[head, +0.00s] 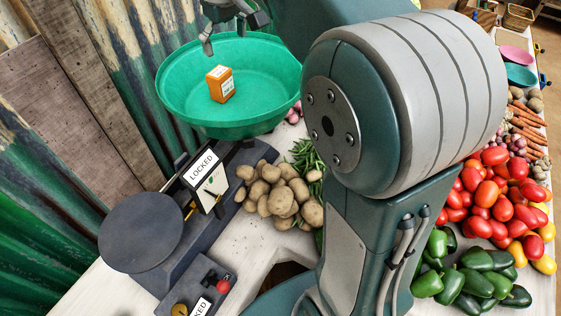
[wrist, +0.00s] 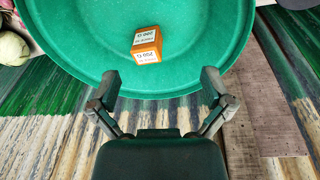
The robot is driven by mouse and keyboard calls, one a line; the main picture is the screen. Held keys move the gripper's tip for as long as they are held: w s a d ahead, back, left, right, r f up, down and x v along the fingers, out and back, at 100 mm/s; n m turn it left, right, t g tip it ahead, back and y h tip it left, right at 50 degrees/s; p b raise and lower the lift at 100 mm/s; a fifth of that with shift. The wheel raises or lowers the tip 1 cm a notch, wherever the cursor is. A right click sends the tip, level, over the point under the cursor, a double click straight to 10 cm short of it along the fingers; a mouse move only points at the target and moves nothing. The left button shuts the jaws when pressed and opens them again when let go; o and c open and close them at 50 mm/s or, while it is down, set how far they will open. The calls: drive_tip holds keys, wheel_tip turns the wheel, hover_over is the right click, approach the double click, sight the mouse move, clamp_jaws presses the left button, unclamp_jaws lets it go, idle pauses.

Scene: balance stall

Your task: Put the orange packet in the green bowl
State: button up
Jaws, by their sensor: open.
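The orange packet (head: 220,84) with a white label lies inside the green bowl (head: 175,80), on its inner floor. In the wrist view the packet (wrist: 147,44) is inside the bowl (wrist: 75,30), beyond my fingertips. My gripper (head: 225,38) is above the bowl's far rim in the head view. In the wrist view my gripper (wrist: 160,85) has its two fingers spread wide, with nothing between them. The packet is apart from both fingers.
A balance scale with a dark round pan (head: 140,232) and "LOCKED" signs stands in front of the bowl. Potatoes (head: 282,195), tomatoes (head: 500,195) and green peppers (head: 478,280) lie on the white table. A corrugated wall (head: 130,60) is close behind the bowl.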

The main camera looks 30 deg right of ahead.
drive_tip(key=s+f+m+t, duration=0.1)
drive_tip(key=s+f, duration=0.4)
drive_tip(key=s, duration=0.7)
drive_tip(key=s+f+m+t, duration=0.2)
drive_tip(key=s+f, duration=0.4)
drive_tip(key=s, duration=0.5)
drive_tip(key=shift+s+m+t, duration=0.3)
drive_tip(key=shift+s+m, duration=0.05)
drive_tip(key=shift+m, duration=0.35)
drive_tip(key=shift+c, duration=0.3)
